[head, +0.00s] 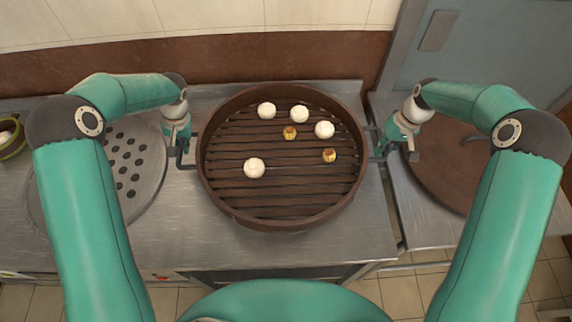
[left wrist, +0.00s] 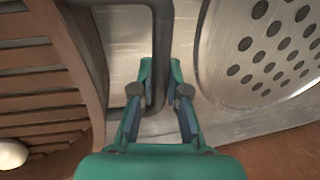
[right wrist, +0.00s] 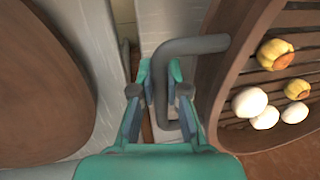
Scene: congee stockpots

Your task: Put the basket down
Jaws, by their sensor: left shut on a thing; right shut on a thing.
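A round brown slatted basket (head: 240,192) is in the middle of the head view, over the steel counter. It holds several white buns (head: 254,168) and two yellow-brown pieces (head: 329,155). My left gripper (head: 184,150) is shut on the basket's left handle; the dark bar of that handle (left wrist: 162,40) runs between its fingers in the left wrist view. My right gripper (head: 385,150) is shut on the right handle, a grey bent bar (right wrist: 190,46) in the right wrist view. The basket looks about level. Whether its underside touches the counter is hidden.
A perforated steel disc (head: 150,165) lies on the counter at left. A round brown lid (head: 440,185) lies on the right-hand surface, past a gap. A green bowl (head: 10,140) is at the far left. A tiled wall (head: 200,15) stands behind.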

